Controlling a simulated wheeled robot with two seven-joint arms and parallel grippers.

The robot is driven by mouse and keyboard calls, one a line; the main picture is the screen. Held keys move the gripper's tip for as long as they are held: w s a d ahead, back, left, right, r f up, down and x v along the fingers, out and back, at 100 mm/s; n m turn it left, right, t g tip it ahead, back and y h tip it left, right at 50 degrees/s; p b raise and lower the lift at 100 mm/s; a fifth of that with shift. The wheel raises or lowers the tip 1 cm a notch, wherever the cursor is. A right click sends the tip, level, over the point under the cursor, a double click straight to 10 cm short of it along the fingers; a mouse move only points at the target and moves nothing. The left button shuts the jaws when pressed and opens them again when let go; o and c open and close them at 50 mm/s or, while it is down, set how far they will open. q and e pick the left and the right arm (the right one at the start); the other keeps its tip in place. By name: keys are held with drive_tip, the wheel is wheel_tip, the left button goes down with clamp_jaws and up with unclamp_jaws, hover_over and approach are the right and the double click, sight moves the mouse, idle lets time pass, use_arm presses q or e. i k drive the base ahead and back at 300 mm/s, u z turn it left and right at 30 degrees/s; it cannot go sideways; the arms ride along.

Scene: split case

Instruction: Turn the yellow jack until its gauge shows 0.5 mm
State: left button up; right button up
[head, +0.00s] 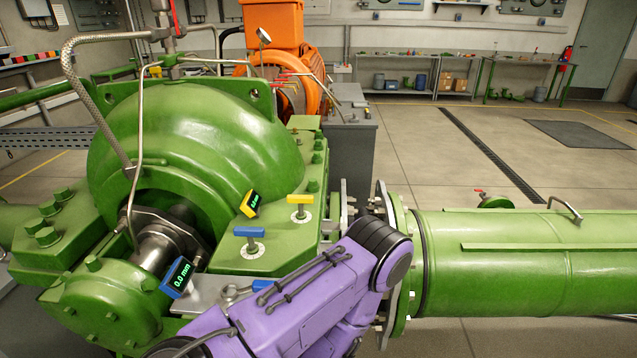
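The yellow jack (300,200) has a T-shaped yellow handle on a round pale dial, standing on the green casing's flange. A small yellow-framed gauge (250,204) stands left of it, tilted; its green digits are too small to read surely. The blue jack (249,233) stands nearer, on its own dial. A blue-framed gauge (177,278) at lower left reads 0.0 mm. A purple arm of mine crosses the lower middle in front of the casing, below both jacks and apart from the yellow one. Neither gripper shows.
The big green split case (195,140) fills the left. A green pipe (520,250) runs right from a bolted flange. Thin metal tubes (135,180) rise over the casing. An orange motor (275,60) stands behind. Open floor (450,150) lies at the back right.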

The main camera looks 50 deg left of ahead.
sight(300, 200)
drive_tip(key=k, duration=0.2)
drive_tip(key=u, duration=1.6)
drive_tip(key=i, duration=0.5)
